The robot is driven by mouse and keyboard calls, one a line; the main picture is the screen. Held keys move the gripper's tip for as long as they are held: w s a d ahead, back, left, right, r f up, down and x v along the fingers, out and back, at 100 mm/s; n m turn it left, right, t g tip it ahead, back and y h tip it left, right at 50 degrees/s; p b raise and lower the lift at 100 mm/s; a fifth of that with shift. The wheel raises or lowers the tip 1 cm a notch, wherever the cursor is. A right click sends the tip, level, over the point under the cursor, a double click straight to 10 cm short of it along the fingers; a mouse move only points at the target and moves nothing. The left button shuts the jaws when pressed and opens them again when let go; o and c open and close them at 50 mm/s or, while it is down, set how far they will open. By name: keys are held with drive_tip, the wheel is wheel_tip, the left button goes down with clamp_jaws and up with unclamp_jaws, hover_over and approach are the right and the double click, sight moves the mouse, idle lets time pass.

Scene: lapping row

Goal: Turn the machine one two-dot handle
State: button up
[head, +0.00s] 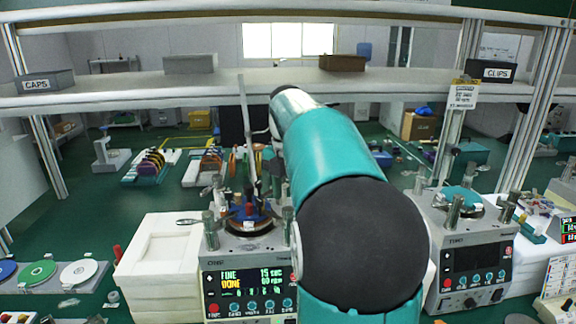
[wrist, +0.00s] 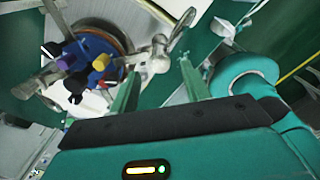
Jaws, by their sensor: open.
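A lapping machine (head: 248,285) with a lit display and a row of knobs stands at centre-left in the head view, partly hidden by my arm. A blue fixture (head: 246,216) sits on its round plate, with metal posts around it. In the wrist view the blue fixture (wrist: 97,66) is at upper left. A silver metal handle (wrist: 157,62) lies beyond my gripper (wrist: 158,78), between the lines of its two green fingers. The fingers are apart and hold nothing; contact with the handle cannot be told. No dot marks are readable.
A second machine (head: 468,262) stands at right. A white block stack (head: 160,255) stands left of the first machine. A shelf (head: 200,88) with boxes labelled CAPS (head: 45,81) and CLIPS (head: 491,72) crosses above. Discs (head: 38,273) lie at far left.

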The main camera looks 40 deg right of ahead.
wheel_tip(320, 180, up, 9)
drive_tip(key=shift+f, duration=0.15)
idle(0.5)
